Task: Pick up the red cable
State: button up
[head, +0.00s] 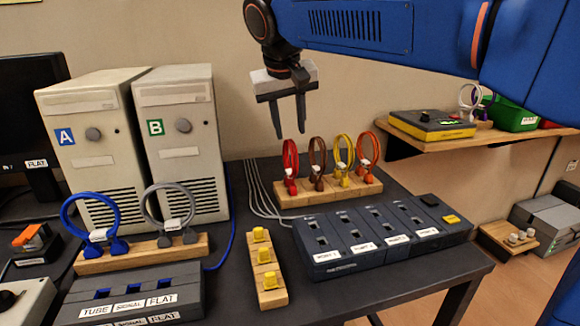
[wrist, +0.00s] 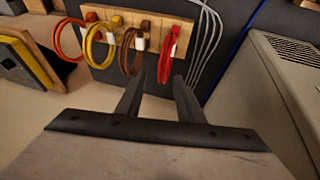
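The red cable (head: 290,168) is a loop standing at the left end of a wooden rack (head: 310,199) in the head view. In the wrist view the red cable (wrist: 170,48) hangs at the right of the row, with a white tag. My gripper (head: 290,130) points down just above the red cable in the head view, its two fingers apart with nothing between them. In the wrist view my gripper (wrist: 159,80) has its fingertips just short of the cable. I cannot tell whether they touch it.
A brown cable (head: 317,160), a yellow cable (head: 343,155) and an orange-red cable (head: 367,152) stand beside it. A dark socket unit (head: 380,240) lies in front. Computer tower B (head: 182,145) stands left. Thin grey cords run between tower and rack.

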aim_at(290, 141)
jog(key=shift+s+x, duration=0.15)
jog(key=shift+x, duration=1.25)
jog(key=shift+s+x, duration=0.1)
jog(key=shift+x, duration=1.35)
jog(key=shift+a+f, duration=0.15)
grip_shut()
